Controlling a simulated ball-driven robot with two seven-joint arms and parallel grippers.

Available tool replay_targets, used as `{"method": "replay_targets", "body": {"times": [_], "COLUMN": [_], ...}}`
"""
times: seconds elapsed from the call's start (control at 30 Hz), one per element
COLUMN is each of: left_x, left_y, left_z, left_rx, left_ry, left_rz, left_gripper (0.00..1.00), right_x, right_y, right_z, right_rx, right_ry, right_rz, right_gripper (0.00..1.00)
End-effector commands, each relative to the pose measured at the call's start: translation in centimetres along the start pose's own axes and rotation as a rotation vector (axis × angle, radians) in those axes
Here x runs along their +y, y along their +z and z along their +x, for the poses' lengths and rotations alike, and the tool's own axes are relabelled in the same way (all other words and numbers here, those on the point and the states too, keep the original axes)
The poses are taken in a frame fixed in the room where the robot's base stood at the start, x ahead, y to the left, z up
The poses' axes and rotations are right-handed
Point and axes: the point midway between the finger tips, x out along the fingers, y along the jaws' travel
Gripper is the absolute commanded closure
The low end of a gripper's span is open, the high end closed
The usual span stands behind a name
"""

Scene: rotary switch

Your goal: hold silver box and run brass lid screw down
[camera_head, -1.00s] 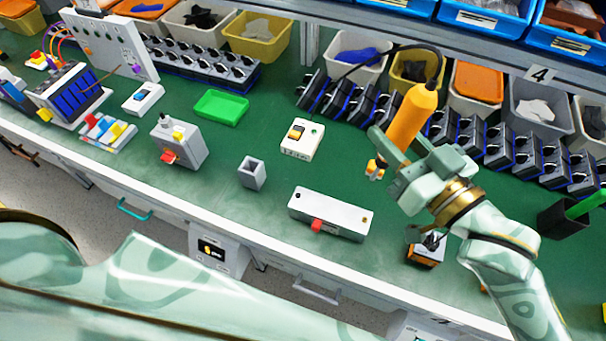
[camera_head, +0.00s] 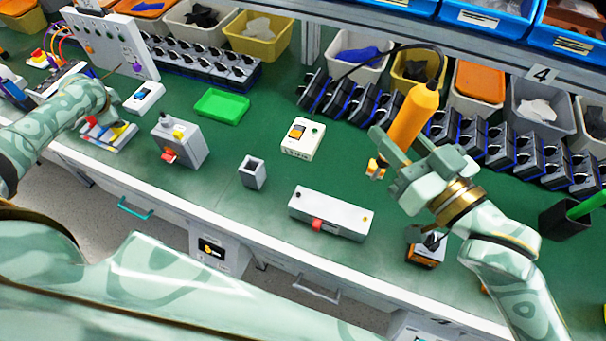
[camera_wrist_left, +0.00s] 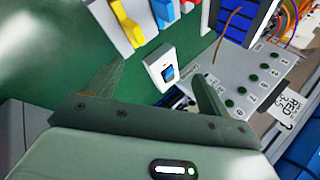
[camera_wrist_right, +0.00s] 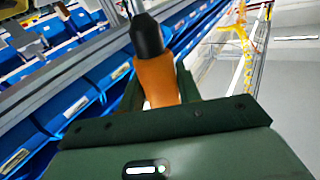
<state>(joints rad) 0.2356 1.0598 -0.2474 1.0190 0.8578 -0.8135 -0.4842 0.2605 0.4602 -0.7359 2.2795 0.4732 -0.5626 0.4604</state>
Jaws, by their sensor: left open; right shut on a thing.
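The long silver box (camera_head: 322,208) lies on the green bench in the head view, with a red part on its front. A small brass screw (camera_head: 364,219) shows near the right end of its top. My right gripper (camera_head: 390,160) is shut on an orange power screwdriver (camera_head: 414,115), above and right of the box and apart from it. The screwdriver (camera_wrist_right: 157,80) also fills the jaws in the right wrist view; its working tip cannot be made out. My left gripper (camera_wrist_left: 157,78) is open and empty, over the bench's left part, well away from the silver box.
A grey box with a red knob (camera_head: 180,143), a small grey cup (camera_head: 252,173) and a white switch box (camera_head: 302,139) stand left of and behind the silver box. A green tray (camera_head: 221,107) lies farther back. Rows of black switches line the rear. A cable runs from the screwdriver.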

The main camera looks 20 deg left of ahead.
Motion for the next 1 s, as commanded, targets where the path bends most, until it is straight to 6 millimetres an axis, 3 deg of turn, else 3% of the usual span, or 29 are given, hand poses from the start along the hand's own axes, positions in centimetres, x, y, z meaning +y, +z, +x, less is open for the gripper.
{"method": "replay_targets", "body": {"times": [0.03,0.1,0.27,0.37,0.5,0.63,0.8,0.9,1.0], "left_x": [0.1,0.4,3.0,6.8,14.2,21.6,29.7,32.9,34.9], "left_y": [-3.5,-8.0,-17.3,-22.1,-27.0,-30.1,-32.1,-32.6,-32.8], "left_z": [-1.2,-3.2,-9.0,-12.5,-17.0,-21.2,-26.8,-29.5,-31.4], "left_rx": [0.045,0.091,0.164,0.179,0.181,0.191,0.228,0.255,0.277], "left_ry": [0.031,0.09,0.25,0.364,0.505,0.607,0.676,0.684,0.68], "left_rz": [-0.081,-0.192,-0.332,-0.298,-0.114,0.148,0.52,0.703,0.83], "left_gripper": [0.2,0.2,0.2,0.2,0.2,0.2,0.2,0.2,0.2], "right_x": [0.0,0.0,0.0,0.0,0.0,0.0,0.0,0.0,0.0], "right_y": [-0.1,-0.1,-0.1,-0.1,-0.1,-0.1,-0.1,-0.1,-0.1], "right_z": [0.0,0.0,0.0,0.0,0.0,0.0,0.0,0.0,0.0], "right_rx": [0.003,0.003,0.003,0.003,0.003,0.003,0.003,0.003,0.003], "right_ry": [-0.001,-0.001,-0.001,-0.001,-0.001,-0.001,-0.001,-0.001,-0.001], "right_rz": [0.0,0.0,0.0,0.0,0.0,0.0,0.0,0.0,0.0], "right_gripper": [1.0,1.0,1.0,1.0,1.0,1.0,1.0,1.0,1.0]}}
